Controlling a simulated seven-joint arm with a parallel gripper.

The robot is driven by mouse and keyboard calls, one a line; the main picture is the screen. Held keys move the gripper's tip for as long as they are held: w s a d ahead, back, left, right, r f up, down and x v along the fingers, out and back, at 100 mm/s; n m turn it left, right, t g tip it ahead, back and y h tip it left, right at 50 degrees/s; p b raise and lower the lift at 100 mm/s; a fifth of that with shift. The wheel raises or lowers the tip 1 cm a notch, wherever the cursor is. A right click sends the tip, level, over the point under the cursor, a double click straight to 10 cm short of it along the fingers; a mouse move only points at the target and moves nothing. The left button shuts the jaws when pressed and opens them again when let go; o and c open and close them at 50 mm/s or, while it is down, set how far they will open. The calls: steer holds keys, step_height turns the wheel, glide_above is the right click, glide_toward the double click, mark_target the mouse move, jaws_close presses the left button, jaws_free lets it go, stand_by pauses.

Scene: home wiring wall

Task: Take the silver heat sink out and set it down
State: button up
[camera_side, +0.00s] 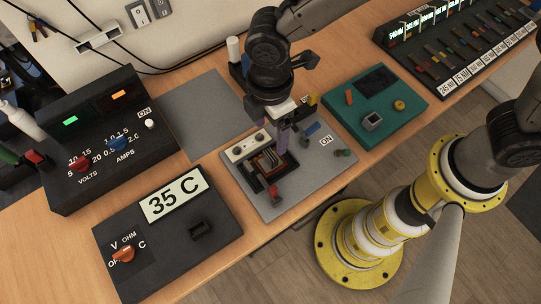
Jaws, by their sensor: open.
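My gripper (287,143) points straight down over the grey board (321,181) and is open. Its fingers are close to a small finned block (268,162), which looks like the heat sink. The block sits in a dark square frame (257,184) on the board. Its fins look silver to brownish here, and the fingers and arm partly hide its far side. I cannot tell whether the fingers touch it.
A red-tipped lever (274,193) stands at the board's front, and a pale strip with dark knobs (248,147) lies beside the frame. A teal board (397,121) is on the right. A black meter reading 35 C (160,250) is at front left. A bare grey mat (200,115) lies behind.

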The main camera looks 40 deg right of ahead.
mark_target(270, 155)
step_height(270, 155, down, 11)
steer(key=shift+r, duration=0.1)
jaws_close()
stand_by(0.8)
